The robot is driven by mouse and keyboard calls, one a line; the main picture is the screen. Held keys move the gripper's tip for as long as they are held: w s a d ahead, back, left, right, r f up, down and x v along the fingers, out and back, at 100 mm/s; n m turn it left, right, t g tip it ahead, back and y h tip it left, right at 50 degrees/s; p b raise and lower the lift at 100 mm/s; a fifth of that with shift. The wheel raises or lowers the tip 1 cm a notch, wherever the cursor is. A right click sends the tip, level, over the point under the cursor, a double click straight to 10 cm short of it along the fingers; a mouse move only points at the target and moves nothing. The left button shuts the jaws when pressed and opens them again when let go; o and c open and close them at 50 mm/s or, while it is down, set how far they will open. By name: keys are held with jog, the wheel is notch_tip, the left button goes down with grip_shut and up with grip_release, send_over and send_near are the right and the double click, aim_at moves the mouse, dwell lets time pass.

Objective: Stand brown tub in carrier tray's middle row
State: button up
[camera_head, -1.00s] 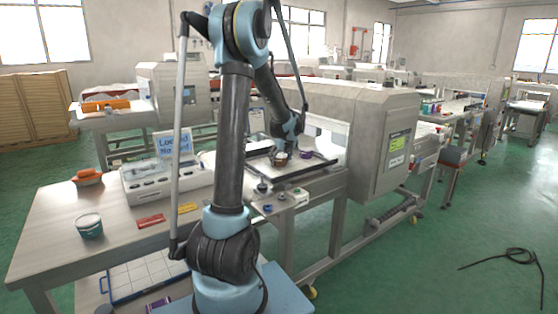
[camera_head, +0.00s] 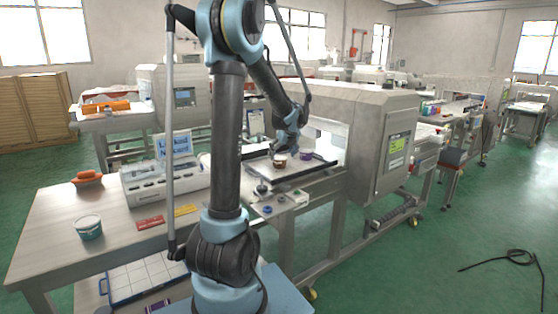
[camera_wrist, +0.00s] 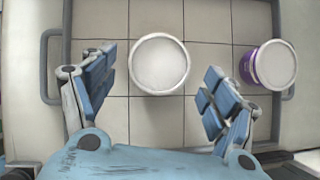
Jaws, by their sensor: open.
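The brown tub (camera_head: 280,161) stands upright in the carrier tray (camera_head: 262,178) at the metal detector's mouth. In the wrist view the tub (camera_wrist: 159,64) shows its pale round lid from above. It covers one grid square, level with the handles on the tray's (camera_wrist: 90,20) sides. A purple tub (camera_head: 305,157) stands to its right; it also shows in the wrist view (camera_wrist: 272,64). My gripper (camera_wrist: 160,76) is open, its fingers spread left and right of the brown tub and apart from it. In the head view my gripper (camera_head: 290,147) is just above the tub.
The metal detector housing (camera_head: 380,135) rises close on the right. A white device (camera_head: 165,180), a teal tub (camera_head: 89,227), an orange item (camera_head: 87,177) and red and yellow strips lie on the table (camera_head: 60,215). Another gridded tray (camera_head: 150,277) sits low, below the table.

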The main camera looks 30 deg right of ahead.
jog(key=v, duration=0.7)
jog(key=s+a+f+n+g+y, duration=0.1)
jog(key=s+a+n, duration=0.2)
jog(key=a+n, duration=0.85)
jog(key=s+a+n+g, duration=0.15)
jog(key=a+n, duration=0.35)
jog(key=a, duration=1.3)
jog(key=s+a+f+n, duration=0.2)
jog(key=s+a+n, duration=0.1)
jog(key=s+a+f+n, duration=0.1)
jog(key=s+a+n, duration=0.3)
jog(key=s+a+f+n+g, duration=0.1)
jog(key=s+a+f+n, duration=0.1)
jog(key=s+a+n, duration=0.2)
jog(key=shift+s+a+f+n, duration=0.15)
jog(key=shift+f+n, duration=0.1)
jog(key=shift+f, duration=0.1)
jog(key=s+a+f+n, duration=0.4)
jog(key=s+f+n, duration=0.2)
jog(key=s+n, duration=0.3)
jog(key=shift+f+n+g, duration=0.3)
jog(key=shift+f+g, duration=0.05)
jog(key=shift+g, duration=0.1)
